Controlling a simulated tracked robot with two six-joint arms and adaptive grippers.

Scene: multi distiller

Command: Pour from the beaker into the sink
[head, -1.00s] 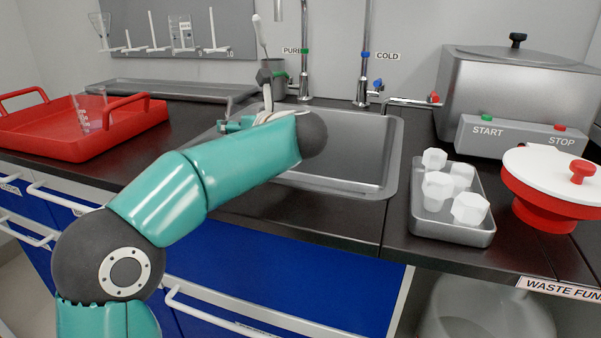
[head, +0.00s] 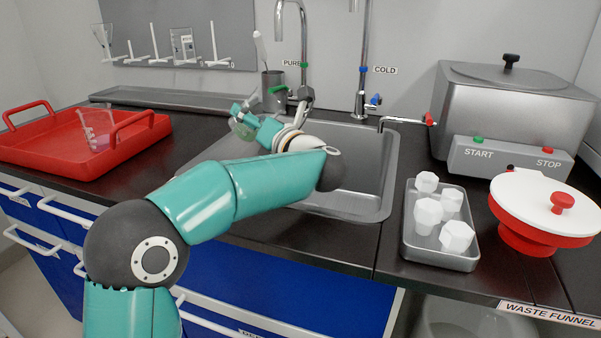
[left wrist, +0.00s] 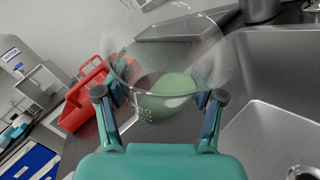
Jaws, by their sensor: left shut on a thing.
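My left gripper (head: 250,122) is shut on a clear glass beaker (left wrist: 165,50) that holds green liquid (left wrist: 170,97). In the left wrist view the beaker sits between both fingers, and its wide glass rises above them. In the head view only a small part of the beaker (head: 243,131) shows; my gripper and arm hide the rest, so its exact tilt is hard to tell. The gripper is by the left side of the steel sink (head: 362,206). The sink's basin and drain (left wrist: 303,172) lie to the right in the wrist view. My right gripper is not in view.
Two faucets (head: 303,45) (head: 363,60) stand behind the sink. A grey cup (head: 272,88) with a brush is by the left one. A red tray (head: 40,150) with a glass vessel (head: 97,130) is at left. A tray of white pieces (head: 440,262) and a waste funnel (head: 540,215) are at right.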

